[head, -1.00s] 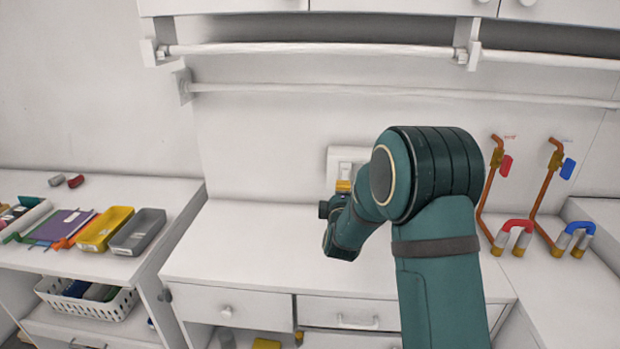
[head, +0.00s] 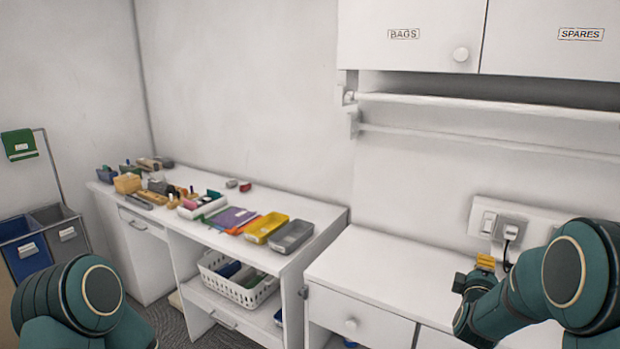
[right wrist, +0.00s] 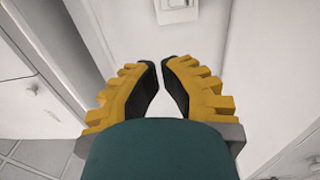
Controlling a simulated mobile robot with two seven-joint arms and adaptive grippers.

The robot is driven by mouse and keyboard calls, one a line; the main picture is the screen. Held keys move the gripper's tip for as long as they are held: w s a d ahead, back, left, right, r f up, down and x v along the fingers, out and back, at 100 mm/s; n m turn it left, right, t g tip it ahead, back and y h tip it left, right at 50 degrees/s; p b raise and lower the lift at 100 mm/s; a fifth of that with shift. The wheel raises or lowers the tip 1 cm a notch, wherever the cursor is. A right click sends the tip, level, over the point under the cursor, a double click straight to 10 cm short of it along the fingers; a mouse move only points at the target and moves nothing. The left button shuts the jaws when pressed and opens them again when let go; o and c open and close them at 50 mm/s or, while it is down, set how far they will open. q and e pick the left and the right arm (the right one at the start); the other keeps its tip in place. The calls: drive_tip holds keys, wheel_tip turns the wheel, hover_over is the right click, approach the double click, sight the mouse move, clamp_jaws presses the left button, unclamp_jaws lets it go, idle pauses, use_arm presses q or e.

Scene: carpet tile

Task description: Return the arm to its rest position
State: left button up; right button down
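My right arm (head: 580,275) is folded at the lower right of the head view, above the white counter (head: 385,270). Its yellow-fingered right gripper (head: 486,262) is partly hidden behind the wrist and sits just below the wall switch plate in the picture. In the right wrist view the fingers (right wrist: 159,66) lean together, with only a narrow gap at the tips and nothing between them. My left arm (head: 80,305) shows at the bottom left of the head view. Its gripper is out of frame.
A side table (head: 310,255) at the left carries a yellow tray (head: 265,228), a grey tray (head: 291,236) and several small items. A white basket (head: 240,290) stands on the shelf below. Wall cabinets (head: 410,50) and rails (head: 480,105) are above the counter.

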drive_tip(key=s+a+f+m+g+y, duration=0.2)
drive_tip(key=a+f, duration=0.2)
drive_tip(key=f, duration=0.3)
drive_tip(key=s+a+f+m+g+y+b, duration=0.1)
drive_tip(key=s+a+f+m+y, duration=0.15)
drive_tip(key=a+f, duration=0.4)
drive_tip(key=s+a+f+m+g+y, duration=0.1)
drive_tip(key=s+a+f+g+y, duration=0.15)
drive_tip(key=f, duration=0.65)
use_arm(q)
drive_tip(key=f, duration=0.1)
drive_tip(key=b, duration=0.1)
drive_tip(key=f, duration=0.1)
drive_tip(key=shift+s+d+f, duration=0.15)
drive_tip(key=shift+s+f, duration=0.1)
drive_tip(key=shift+f, duration=0.05)
drive_tip(key=shift+c, duration=0.2)
use_arm(e)
drive_tip(key=s+a+f+m+g+y, duration=0.3)
drive_tip(key=s+a+f, duration=0.3)
drive_tip(key=s+a, duration=0.2)
drive_tip(key=s+a+f+m+g+y, duration=0.3)
drive_tip(key=s+a+f+m+g, duration=0.2)
drive_tip(key=s+a, duration=0.4)
drive_tip(key=s+f, duration=0.1)
drive_tip(key=s, duration=0.3)
drive_tip(key=shift+f, duration=0.25)
